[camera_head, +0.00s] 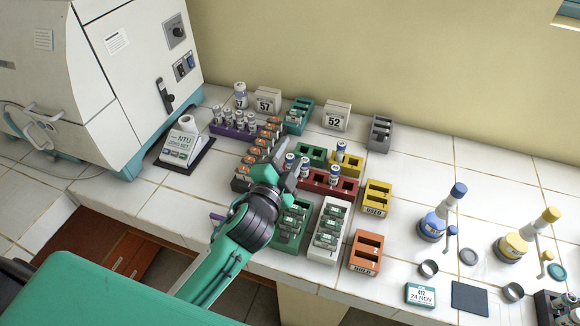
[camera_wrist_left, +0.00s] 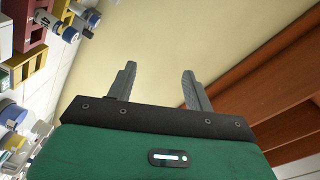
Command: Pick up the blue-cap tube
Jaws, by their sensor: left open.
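Small tubes with blue caps stand in the racks in the head view. One blue-capped tube (camera_head: 335,173) is in the red rack (camera_head: 346,190), and another (camera_head: 340,149) is in the yellow rack behind it. More tubes (camera_head: 304,166) show just right of my left gripper (camera_head: 287,165). The gripper is above the racks, and its arm hides part of them. In the left wrist view the jaws (camera_wrist_left: 157,80) are apart with nothing between them. Blue-capped tubes (camera_wrist_left: 70,34) lie at the upper left there, outside the jaws. My right gripper is not in view.
A purple rack (camera_head: 231,132) holds several tubes near the white incubator (camera_head: 120,70). Green (camera_head: 289,235), white (camera_head: 329,229) and orange (camera_head: 365,252) racks stand at the front. Blue and yellow bottles (camera_head: 513,244) stand at right. The counter behind the bottles is mostly clear.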

